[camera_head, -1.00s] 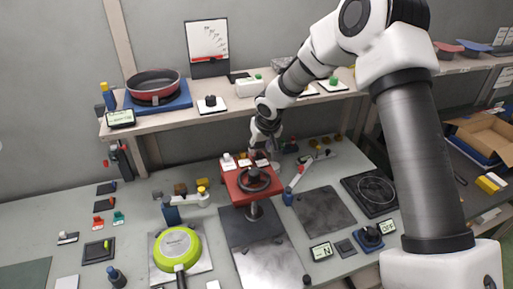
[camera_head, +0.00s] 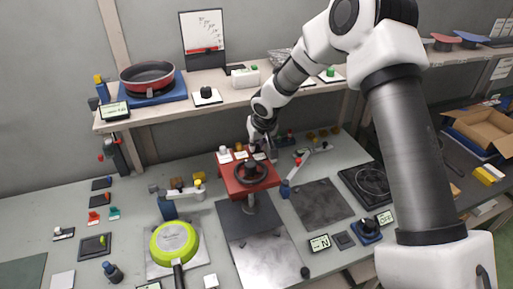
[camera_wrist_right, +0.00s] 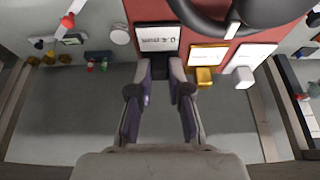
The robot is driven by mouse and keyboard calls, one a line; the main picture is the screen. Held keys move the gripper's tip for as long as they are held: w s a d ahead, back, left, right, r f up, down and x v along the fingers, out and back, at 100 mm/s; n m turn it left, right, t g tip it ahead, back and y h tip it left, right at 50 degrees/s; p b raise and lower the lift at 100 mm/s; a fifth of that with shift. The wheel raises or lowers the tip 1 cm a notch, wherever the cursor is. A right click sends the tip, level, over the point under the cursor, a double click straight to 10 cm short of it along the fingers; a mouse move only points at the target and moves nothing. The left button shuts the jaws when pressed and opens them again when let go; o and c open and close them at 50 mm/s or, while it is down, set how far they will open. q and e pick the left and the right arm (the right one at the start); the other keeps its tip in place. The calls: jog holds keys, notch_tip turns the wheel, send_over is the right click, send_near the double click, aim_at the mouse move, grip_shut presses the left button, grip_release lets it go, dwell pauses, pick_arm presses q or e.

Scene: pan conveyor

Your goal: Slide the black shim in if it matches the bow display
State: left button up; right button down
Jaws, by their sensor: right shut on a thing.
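My right gripper (camera_head: 264,148) reaches down at the back edge of the red block (camera_head: 229,175), which carries a dark wheel (camera_head: 251,172). In the right wrist view, my right gripper (camera_wrist_right: 162,68) is shut on the small black shim (camera_wrist_right: 160,70), just below a white label (camera_wrist_right: 158,38) on the red block. The fingers hide most of the shim. A gold piece (camera_wrist_right: 205,77) and a white piece (camera_wrist_right: 243,77) sit beside it under their own labels. Several small displays show, including one on the shelf (camera_head: 114,111); I cannot tell which is the bow display. My left gripper is out of view.
A lime-green pan (camera_head: 174,241) lies on the table left of the red block. A red pan (camera_head: 146,74) stands on the shelf behind. A jointed white-and-blue device (camera_head: 286,187) stands close to the block's right side. A dark plate (camera_head: 322,205) lies to the right.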

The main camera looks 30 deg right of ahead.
jog(key=shift+s+f, duration=0.15)
jog(key=shift+s, duration=0.05)
jog(key=c, duration=1.1)
grip_release()
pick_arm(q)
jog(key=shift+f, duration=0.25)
pick_arm(e)
jog(key=shift+r, duration=0.35)
jog(key=v, duration=1.1)
jog(key=shift+s+r, duration=0.15)
jog(key=shift+r, duration=0.05)
